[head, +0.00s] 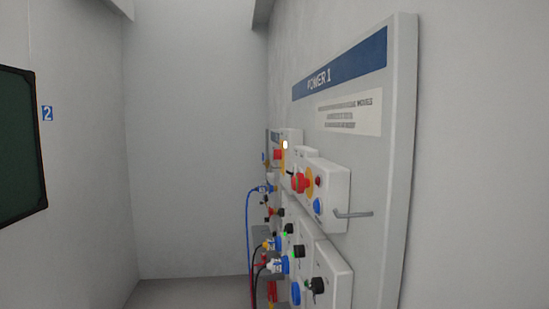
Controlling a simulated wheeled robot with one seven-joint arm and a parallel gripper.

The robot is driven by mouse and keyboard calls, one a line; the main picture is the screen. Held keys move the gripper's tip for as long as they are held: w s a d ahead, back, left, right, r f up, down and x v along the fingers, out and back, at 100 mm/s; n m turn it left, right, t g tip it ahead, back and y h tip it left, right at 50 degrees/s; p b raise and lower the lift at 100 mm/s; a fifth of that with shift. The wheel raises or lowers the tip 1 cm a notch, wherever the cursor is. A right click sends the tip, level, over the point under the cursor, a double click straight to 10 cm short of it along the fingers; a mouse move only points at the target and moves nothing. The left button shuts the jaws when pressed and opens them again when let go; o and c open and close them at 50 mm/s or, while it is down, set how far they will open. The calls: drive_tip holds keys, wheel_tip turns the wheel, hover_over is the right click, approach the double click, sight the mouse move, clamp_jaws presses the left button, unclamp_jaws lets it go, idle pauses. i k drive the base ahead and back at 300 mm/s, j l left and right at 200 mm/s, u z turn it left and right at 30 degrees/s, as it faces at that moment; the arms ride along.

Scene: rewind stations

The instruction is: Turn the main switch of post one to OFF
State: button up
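A grey wall panel (385,190) with a blue header reading "POWER 1" stands on the right, seen at a steep angle. A white box on it (341,181) carries a red rotary knob (299,183) on a yellow plate, side on to me. Its set position cannot be read from here. Farther back, a second box carries another red knob (277,154) on yellow, with a small lit lamp (285,144) near it. Which one is the main switch of post one cannot be told for sure. My gripper is not in view.
A grey metal hook or rod (353,214) sticks out beside the near box. A dark green board (18,150) is at far left. The middle is open.

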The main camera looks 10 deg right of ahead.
sight(277, 153)
drive_tip(key=k+u, duration=0.2)
drive_tip(key=u, duration=0.9)
drive_tip(key=i+l, duration=0.1)
drive_tip(key=i, duration=0.45)
drive_tip(key=i+l+u, duration=0.15)
drive_tip(key=i, duration=0.45)
drive_tip(key=i+l, duration=0.1)
drive_tip(key=i, duration=0.45)
drive_tip(key=i+z, duration=0.15)
drive_tip(key=i, duration=0.4)
drive_tip(key=i+j+z, duration=0.2)
drive_tip(key=i, duration=0.35)
drive_tip(key=i+j+z, duration=0.15)
drive_tip(key=i, duration=0.4)
